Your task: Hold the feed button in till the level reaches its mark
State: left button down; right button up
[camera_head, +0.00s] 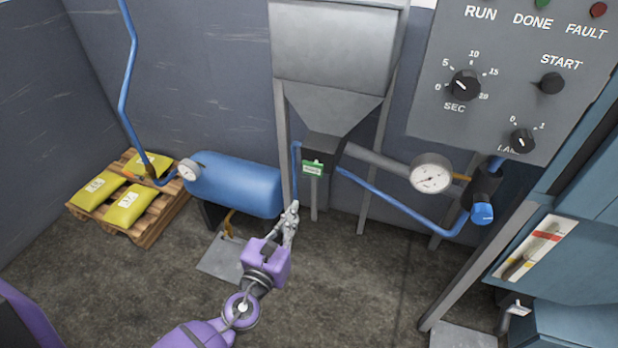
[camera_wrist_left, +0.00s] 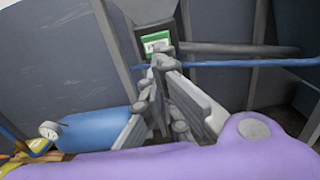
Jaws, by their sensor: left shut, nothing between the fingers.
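My left gripper (camera_head: 292,207) is shut and empty, its grey fingers pointing up toward the hopper outlet. In the left wrist view its closed fingers (camera_wrist_left: 161,62) overlap the lower edge of a green block with a white label (camera_wrist_left: 155,37); contact cannot be told. In the head view this green block (camera_head: 313,167) sits on the dark outlet under the grey hopper (camera_head: 337,45), above the fingertips. No button marked feed is readable. A pale level strip (camera_head: 535,247) with a red band is on the blue machine at right. My right gripper is out of view.
A control panel (camera_head: 437,117) with knobs, a START button (camera_head: 551,83) and lamps hangs upper right. A round gauge (camera_head: 431,174) and blue pipe lie right of the hopper. A blue tank (camera_head: 235,184) and a pallet with yellow bags (camera_head: 126,207) stand left. The front floor is clear.

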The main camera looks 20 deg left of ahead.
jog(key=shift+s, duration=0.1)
pick_arm(q)
jog(key=p, duration=0.1)
send_near(314, 170)
jog(key=w, duration=0.5)
jog(key=shift+w+d, duration=0.1)
jog(key=shift+w, duration=0.85)
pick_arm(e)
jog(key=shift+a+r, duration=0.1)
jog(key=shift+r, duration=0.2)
pick_arm(q)
jog(key=w, duration=0.2)
jog(key=shift+w+b, duration=0.3)
jog(key=shift+b, duration=0.1)
jog(key=shift+r, duration=0.1)
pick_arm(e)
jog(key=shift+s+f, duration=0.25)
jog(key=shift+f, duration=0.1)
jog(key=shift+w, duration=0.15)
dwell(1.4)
